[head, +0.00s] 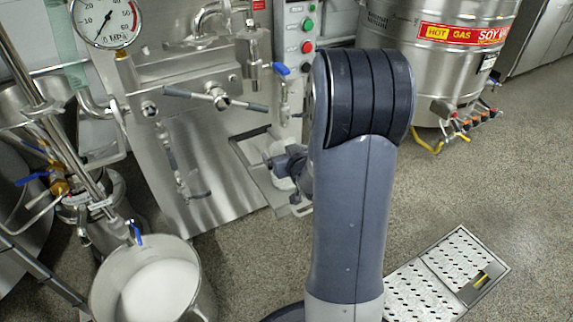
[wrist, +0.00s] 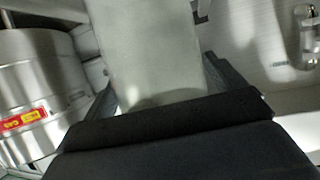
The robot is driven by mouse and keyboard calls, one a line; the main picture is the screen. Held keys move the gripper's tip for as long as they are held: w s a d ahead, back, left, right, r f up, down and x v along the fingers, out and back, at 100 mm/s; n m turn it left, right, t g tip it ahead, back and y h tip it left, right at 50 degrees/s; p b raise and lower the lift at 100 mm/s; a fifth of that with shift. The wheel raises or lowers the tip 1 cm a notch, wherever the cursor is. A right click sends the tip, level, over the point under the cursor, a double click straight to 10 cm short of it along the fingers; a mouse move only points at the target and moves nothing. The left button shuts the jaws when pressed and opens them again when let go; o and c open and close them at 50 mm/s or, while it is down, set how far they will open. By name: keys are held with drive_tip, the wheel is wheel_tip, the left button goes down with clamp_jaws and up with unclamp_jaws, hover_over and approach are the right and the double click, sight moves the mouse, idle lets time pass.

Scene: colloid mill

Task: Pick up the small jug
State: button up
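The small jug is a pale, smooth vessel (wrist: 155,50) filling the upper middle of the wrist view. In the head view a small white part of it (head: 282,183) shows at the machine's tray, largely hidden by my gripper and arm. My gripper (wrist: 160,85) has one dark finger on each side of the jug, right along its edges. I cannot tell whether the fingers press on it. In the head view my gripper (head: 297,165) is at the jug, mostly behind my arm.
The steel mill (head: 205,150) with levers and a gauge (head: 105,20) stands behind. A pot of white liquid (head: 160,290) is at lower left. A large steel boiler (head: 435,65) is at upper right. A perforated floor plate (head: 450,270) lies at lower right, with open floor around it.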

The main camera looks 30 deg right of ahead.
drive_tip(key=c, duration=0.9)
